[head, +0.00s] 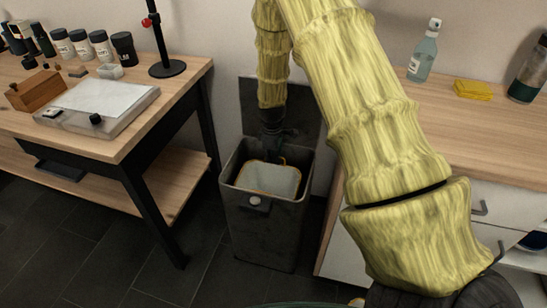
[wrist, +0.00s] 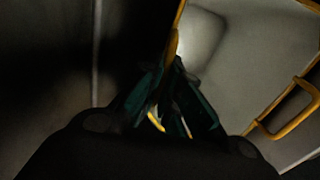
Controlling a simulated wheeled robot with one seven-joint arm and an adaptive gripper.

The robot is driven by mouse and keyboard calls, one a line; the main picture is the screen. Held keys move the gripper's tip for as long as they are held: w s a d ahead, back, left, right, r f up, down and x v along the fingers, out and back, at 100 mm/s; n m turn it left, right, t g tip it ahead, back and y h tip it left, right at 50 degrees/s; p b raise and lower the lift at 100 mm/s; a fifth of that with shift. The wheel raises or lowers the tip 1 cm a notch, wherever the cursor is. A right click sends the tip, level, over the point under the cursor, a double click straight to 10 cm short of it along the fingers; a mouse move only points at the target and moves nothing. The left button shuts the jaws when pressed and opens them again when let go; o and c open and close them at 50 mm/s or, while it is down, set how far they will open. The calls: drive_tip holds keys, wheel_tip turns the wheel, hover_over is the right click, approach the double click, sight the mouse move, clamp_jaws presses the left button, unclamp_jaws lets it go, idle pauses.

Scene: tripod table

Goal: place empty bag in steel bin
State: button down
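The steel bin (head: 258,231) is dark and stands open on the floor between the two tables, its lid (head: 300,104) raised against the wall. The empty bag (head: 272,180) is pale with a yellow-orange rim and sits inside the bin's mouth, below the bin's rim. In the wrist view the bag (wrist: 245,50) fills the right side, with a yellow handle loop. My gripper (wrist: 176,95) points down into the bin at the bag's edge. Its dark green fingers are close together on the yellow edging. The fingertips are poorly lit, and in the head view they are hidden.
A wooden table (head: 180,105) with black legs, jars and a white-topped board stands left of the bin. A wooden counter (head: 440,120) with drawers, a spray bottle (head: 424,52) and yellow cloths (head: 473,90) is at right. The floor at front left is clear.

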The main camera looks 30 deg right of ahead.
drive_tip(key=c, duration=1.6)
unclamp_jaws()
drive_tip(key=shift+f, duration=0.1)
drive_tip(key=shift+c, duration=0.2)
wheel_tip(320, 180, up, 12)
drive_tip(key=p, duration=0.2)
drive_tip(key=shift+s+a, duration=0.35)
